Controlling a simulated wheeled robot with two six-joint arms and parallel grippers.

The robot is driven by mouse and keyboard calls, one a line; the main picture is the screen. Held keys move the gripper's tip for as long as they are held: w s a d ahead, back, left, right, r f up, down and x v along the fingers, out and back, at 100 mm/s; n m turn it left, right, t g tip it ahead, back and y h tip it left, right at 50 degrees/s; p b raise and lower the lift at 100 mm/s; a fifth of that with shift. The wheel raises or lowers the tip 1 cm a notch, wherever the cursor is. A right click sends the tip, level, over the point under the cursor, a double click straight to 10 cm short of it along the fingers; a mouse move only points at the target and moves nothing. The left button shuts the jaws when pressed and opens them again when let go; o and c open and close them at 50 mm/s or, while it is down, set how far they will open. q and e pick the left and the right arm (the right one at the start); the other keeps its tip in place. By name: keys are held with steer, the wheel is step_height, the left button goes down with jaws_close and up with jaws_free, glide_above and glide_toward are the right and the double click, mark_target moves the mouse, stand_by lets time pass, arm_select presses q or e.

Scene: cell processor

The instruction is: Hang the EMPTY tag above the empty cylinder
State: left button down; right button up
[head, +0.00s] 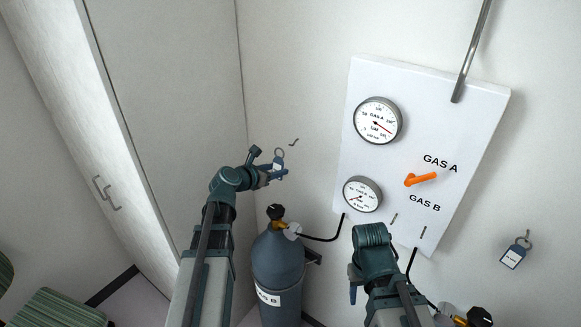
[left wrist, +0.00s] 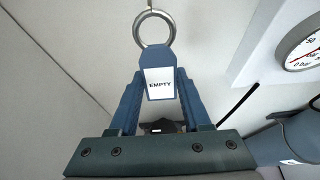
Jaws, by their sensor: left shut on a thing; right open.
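My left gripper (head: 272,172) is shut on the blue EMPTY tag (head: 278,166), raised near the wall. The left wrist view shows the tag (left wrist: 159,84) between the fingers, its white label reading EMPTY and its metal ring (left wrist: 154,28) standing free beyond the tips. A small wall hook (head: 294,142) is just right of and above the ring, apart from it. Below stands the grey-blue GAS B cylinder (head: 277,262). The lower gauge (head: 362,195) has its needle at the low end; the upper GAS A gauge (head: 377,121) reads higher. My right gripper (head: 355,283) is open, low before the panel, partly hidden by its arm.
A second cylinder's valve (head: 479,317) shows at the bottom right. A hose runs from the GAS B valve to the panel.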

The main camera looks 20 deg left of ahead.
arm_select(q)
steer(key=shift+w+a+r, duration=0.15)
steer(key=shift+a, duration=0.25)
steer(key=shift+d, duration=0.1)
steer(key=b+x, duration=0.2)
steer(key=x, duration=0.6)
steer(key=shift+w+r+b, duration=0.2)
steer(key=shift+w+b, duration=0.1)
steer(key=shift+b, duration=0.1)
steer(key=shift+f, duration=0.25)
stand_by(0.5)
